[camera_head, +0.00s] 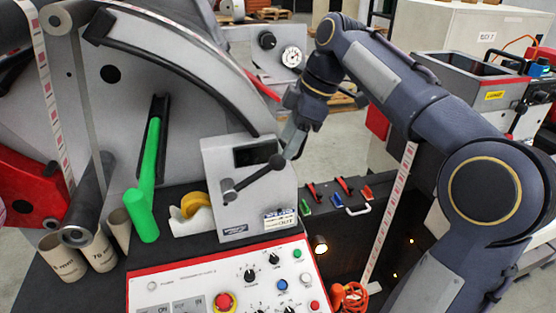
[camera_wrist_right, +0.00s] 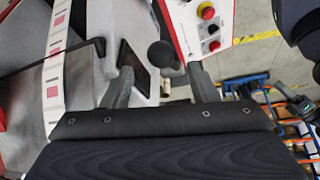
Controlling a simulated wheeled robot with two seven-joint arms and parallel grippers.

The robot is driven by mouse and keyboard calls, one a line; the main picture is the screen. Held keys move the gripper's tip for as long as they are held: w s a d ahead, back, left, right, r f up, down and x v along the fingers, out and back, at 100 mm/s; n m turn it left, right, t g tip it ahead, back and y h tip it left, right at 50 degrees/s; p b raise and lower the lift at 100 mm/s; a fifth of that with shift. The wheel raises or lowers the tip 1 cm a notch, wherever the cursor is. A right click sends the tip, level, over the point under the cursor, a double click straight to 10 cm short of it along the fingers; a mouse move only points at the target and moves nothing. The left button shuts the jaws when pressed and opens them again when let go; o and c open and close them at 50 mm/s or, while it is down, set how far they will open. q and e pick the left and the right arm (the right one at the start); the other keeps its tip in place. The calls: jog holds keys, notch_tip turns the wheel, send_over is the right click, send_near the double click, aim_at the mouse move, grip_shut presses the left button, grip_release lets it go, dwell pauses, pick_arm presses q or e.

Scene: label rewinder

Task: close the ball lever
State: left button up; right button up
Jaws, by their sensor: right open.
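In the right wrist view the black ball (camera_wrist_right: 160,54) shows beyond and between the two fingers. My right gripper (camera_head: 291,142) is open close beside the ball, coming from the upper right. Its two fingers (camera_wrist_right: 160,75) stand apart with a gap around the ball's line. I cannot tell whether a finger touches the ball. My left gripper is not in view.
A control panel (camera_head: 235,275) with buttons and a red emergency stop lies below the lever. A green handle (camera_head: 143,213) and cardboard cores (camera_head: 98,251) stand to the left. Small red and green levers (camera_head: 337,193) are on the right. A label strip (camera_head: 390,213) hangs beside my right arm.

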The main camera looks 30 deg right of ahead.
aim_at(277, 159)
jog(key=x, duration=0.7)
grip_shut()
dwell(0.3)
